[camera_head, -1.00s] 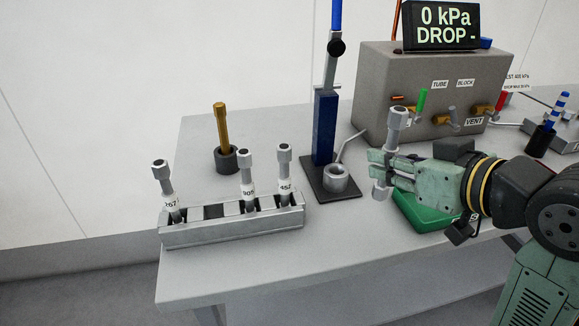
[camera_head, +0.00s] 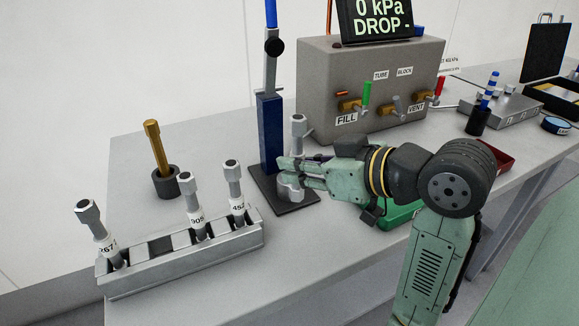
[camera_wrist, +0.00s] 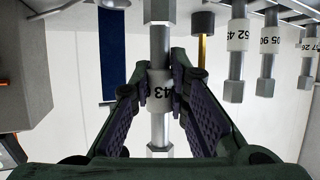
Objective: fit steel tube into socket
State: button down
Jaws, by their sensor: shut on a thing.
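My gripper (camera_head: 284,172) is shut on a steel tube (camera_head: 298,128) with hex ends, held about upright in front of the blue-post stand (camera_head: 270,132). In the wrist view the fingers (camera_wrist: 160,88) close around the tube's white label, which partly reads 43; the tube (camera_wrist: 158,42) runs through the middle of the picture. The stand's black base plate (camera_head: 300,204) lies below the gripper. The grey socket on that plate is mostly hidden by my fingers and the tube. I cannot tell whether the tube's lower end is in it or just above it.
A metal rack (camera_head: 190,258) at left holds several labelled tubes, with one slot empty. A brass rod (camera_head: 156,143) stands in a dark cup behind it. The grey valve block (camera_head: 330,75) stands behind my gripper, and a green tray (camera_head: 402,214) lies under my arm.

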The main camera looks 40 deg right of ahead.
jog(key=w+d+f+b, duration=0.1)
jog(key=w, duration=0.1)
jog(key=w+d+f+b, duration=0.1)
jog(key=w, duration=0.1)
jog(key=w+d+f+b, duration=0.1)
jog(key=w+d+f, duration=0.1)
jog(key=shift+w+f, duration=0.1)
jog(key=shift+w, duration=0.3)
jog(key=shift+f, duration=0.2)
jog(key=c, duration=1.5)
grip_release()
jog(key=shift+c, duration=0.2)
